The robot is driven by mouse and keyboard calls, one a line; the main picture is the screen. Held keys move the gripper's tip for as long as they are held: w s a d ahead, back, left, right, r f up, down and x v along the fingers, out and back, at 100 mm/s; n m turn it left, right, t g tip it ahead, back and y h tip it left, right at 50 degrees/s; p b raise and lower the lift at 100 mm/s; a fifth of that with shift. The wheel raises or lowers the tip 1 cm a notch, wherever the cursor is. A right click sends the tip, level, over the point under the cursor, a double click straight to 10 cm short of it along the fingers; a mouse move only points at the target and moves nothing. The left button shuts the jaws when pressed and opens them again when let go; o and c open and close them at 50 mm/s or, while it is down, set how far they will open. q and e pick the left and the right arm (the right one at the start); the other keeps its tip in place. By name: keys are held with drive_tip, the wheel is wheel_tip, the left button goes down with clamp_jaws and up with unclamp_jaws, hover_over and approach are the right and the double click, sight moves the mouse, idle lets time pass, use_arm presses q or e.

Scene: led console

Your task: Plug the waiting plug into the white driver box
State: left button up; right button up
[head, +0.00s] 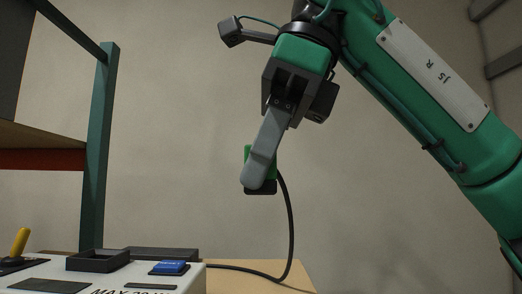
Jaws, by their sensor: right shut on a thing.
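My right gripper (260,172) points down and is shut on a plug (263,187), which has green sides and a black lower end. The gripper's grey finger covers much of the plug. A black cable (291,225) hangs from the plug and curves down to the table. The white box (195,281) is at the lower left, with dark lettering partly cut off by the frame edge. The plug is in the air, above and to the right of this box, apart from it. My left gripper is not in view.
On the white box are a yellow lever (20,242), a raised black square frame (98,261) and a blue button (169,267). A teal post (98,150) with a shelf (42,137) stands at the left. The wooden table (260,272) shows at the bottom.

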sight(252, 191)
drive_tip(key=shift+f+b, duration=0.85)
drive_tip(key=shift+f, duration=0.75)
drive_tip(key=shift+w+a+p, duration=0.15)
drive_tip(key=shift+a+p, duration=0.2)
drive_tip(key=shift+a, duration=0.05)
drive_tip(key=shift+w+a+f+p, duration=0.1)
drive_tip(key=shift+w+a+p, duration=0.5)
drive_tip(key=shift+a+p, duration=0.95)
drive_tip(key=shift+w+a+f+p, duration=0.1)
drive_tip(key=shift+w+a+p, duration=0.5)
drive_tip(key=shift+a, duration=1.7)
drive_tip(key=shift+w+a+p, duration=0.55)
drive_tip(key=shift+a+p, duration=0.6)
drive_tip(key=shift+a, duration=0.8)
drive_tip(key=shift+w+a+f+p, duration=0.1)
drive_tip(key=shift+w+a+p, duration=0.2)
drive_tip(key=shift+a+p, duration=0.55)
drive_tip(key=shift+w+a+f+p, duration=0.1)
drive_tip(key=shift+w+a+p, duration=0.35)
drive_tip(key=shift+a, duration=0.75)
drive_tip(key=shift+w+a+p, duration=0.2)
drive_tip(key=shift+a+p, duration=0.55)
drive_tip(key=shift+a, duration=0.25)
drive_tip(key=shift+w+a+f, duration=0.1)
drive_tip(key=shift+w+a, duration=0.05)
drive_tip(key=shift+a, duration=0.35)
drive_tip(key=shift+p, duration=0.45)
